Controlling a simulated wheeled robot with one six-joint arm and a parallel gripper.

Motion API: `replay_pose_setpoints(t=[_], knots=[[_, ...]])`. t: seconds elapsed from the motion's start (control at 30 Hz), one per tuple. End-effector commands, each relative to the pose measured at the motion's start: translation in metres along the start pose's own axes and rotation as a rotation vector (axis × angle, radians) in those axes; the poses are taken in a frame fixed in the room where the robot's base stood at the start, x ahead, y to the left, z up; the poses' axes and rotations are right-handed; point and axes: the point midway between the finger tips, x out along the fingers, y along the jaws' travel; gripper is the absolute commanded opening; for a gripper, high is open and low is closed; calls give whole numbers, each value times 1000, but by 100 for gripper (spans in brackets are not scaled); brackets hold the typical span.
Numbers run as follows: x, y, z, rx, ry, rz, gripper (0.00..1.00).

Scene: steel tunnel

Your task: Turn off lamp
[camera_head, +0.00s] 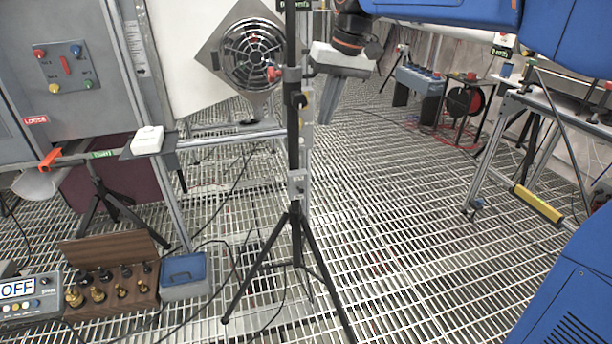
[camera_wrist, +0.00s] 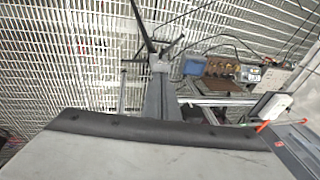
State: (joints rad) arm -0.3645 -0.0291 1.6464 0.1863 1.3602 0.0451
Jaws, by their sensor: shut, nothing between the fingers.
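No plainly lit lamp stands out. A control box with an "OFF" sign (camera_head: 18,290) and small buttons stands at the lower left, well away from my gripper. A grey panel (camera_head: 66,68) with red, yellow and green buttons is at the upper left. A white box (camera_head: 147,140) sits on a small plate; it also shows in the wrist view (camera_wrist: 272,107).
The black tripod (camera_head: 295,215) stands close to my gripper, before a round fan (camera_head: 252,54). A wooden rack (camera_head: 110,275) and blue-lidded box (camera_head: 185,275) stand low left. A wheeled frame (camera_head: 500,140) is right. Grating between is mostly clear, with some cables.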

Motion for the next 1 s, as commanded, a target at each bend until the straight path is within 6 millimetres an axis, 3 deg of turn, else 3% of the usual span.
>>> replay_pose_setpoints(t=[0.17,0.33,1.0], knots=[[2,0,0,0,0,0,0],[18,0,0,0,-2,0,0],[136,0,1,1,-3,0,0]])
